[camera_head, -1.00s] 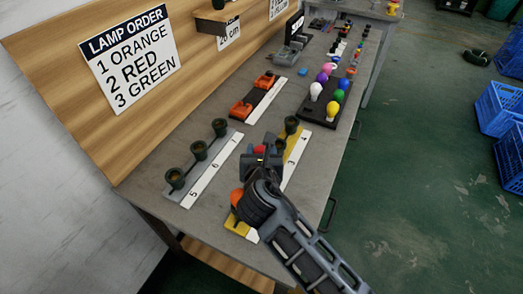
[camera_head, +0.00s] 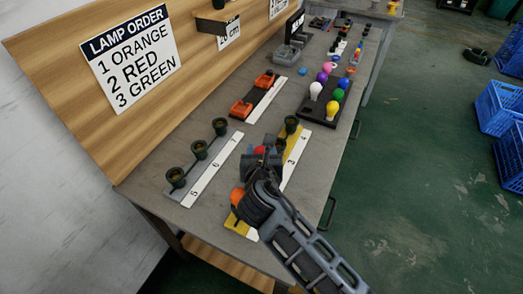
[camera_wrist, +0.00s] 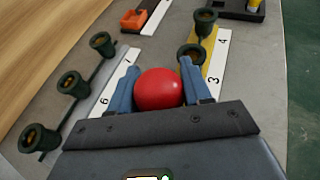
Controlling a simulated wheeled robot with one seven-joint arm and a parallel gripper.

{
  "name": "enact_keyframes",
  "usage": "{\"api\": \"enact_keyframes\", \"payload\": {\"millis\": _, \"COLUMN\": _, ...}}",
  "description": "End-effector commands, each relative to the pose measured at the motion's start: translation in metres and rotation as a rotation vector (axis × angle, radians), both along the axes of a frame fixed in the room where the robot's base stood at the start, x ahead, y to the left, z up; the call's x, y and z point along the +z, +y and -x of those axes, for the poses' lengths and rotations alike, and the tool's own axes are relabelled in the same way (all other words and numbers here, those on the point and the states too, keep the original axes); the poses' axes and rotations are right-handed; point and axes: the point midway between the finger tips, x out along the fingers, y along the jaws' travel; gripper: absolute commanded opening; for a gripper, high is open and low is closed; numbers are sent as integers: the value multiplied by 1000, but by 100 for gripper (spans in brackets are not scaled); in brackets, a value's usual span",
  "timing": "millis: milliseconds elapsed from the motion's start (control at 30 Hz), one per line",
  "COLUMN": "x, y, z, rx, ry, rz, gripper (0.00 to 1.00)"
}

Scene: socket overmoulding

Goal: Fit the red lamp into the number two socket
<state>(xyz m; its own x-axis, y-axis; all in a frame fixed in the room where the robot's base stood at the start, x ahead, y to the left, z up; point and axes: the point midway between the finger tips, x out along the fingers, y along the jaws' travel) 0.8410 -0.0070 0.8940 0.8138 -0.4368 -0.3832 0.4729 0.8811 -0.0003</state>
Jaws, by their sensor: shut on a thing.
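The red lamp (camera_wrist: 158,89) is a round red bulb held between the two blue fingers of my gripper (camera_wrist: 159,70). In the head view my gripper (camera_head: 261,158) is above the yellow socket strip (camera_head: 291,166), and only a little of the red lamp (camera_head: 259,150) shows. In the wrist view two dark empty sockets stand on this strip beside labels 4 (camera_wrist: 205,20) and 3 (camera_wrist: 191,55), just beyond the lamp. An orange lamp (camera_head: 237,196) sits at the strip's near end. The number two socket is hidden behind my gripper and arm.
A grey strip with three empty dark sockets (camera_head: 199,149) lies left of my gripper. A lamp order sign (camera_head: 131,57) lists orange, red, green. A dark rack of coloured bulbs (camera_head: 318,112) and orange parts (camera_head: 267,80) lie farther back. The table's right edge is close.

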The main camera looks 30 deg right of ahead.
Motion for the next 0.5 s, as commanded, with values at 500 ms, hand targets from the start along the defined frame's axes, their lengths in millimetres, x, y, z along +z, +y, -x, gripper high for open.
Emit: {"api": "enact_keyframes", "payload": {"millis": 500, "x": -13, "y": 0, "z": 0, "rx": 0, "ry": 0, "rz": -1, "gripper": 19}}
